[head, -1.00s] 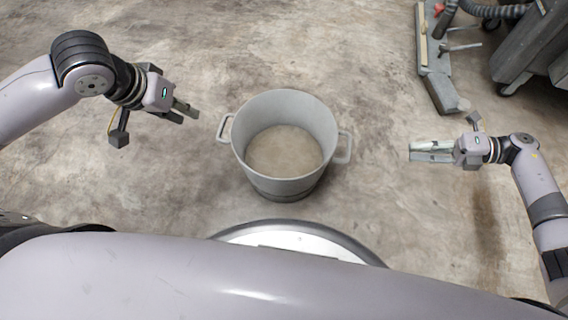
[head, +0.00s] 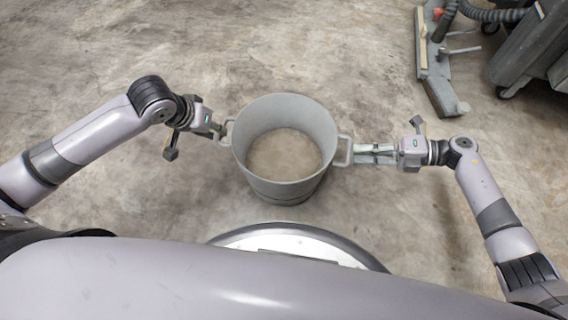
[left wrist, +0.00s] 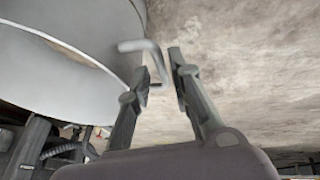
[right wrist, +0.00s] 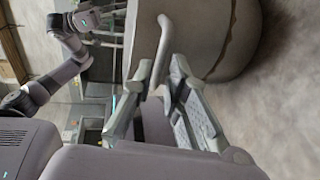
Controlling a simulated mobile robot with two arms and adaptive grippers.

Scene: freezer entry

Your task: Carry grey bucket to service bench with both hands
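The grey bucket (head: 255,160) stands upright on the concrete floor in front of my base, open at the top, with a loop handle on each side. My left gripper (head: 224,131) is at the left handle (head: 228,140). In the left wrist view its fingers (left wrist: 160,70) are apart, with part of the handle (left wrist: 150,50) between or just beyond the tips. My right gripper (head: 356,152) is at the right handle (head: 345,151). In the right wrist view its fingers (right wrist: 163,80) are apart, with the handle bar (right wrist: 160,45) at the gap between the tips.
A grey wheeled machine (head: 530,50) with a dark hose stands at the upper right, beside a grey metal piece (head: 440,80) on the floor. The floor around the bucket is clear. No service bench is identifiable in the head view.

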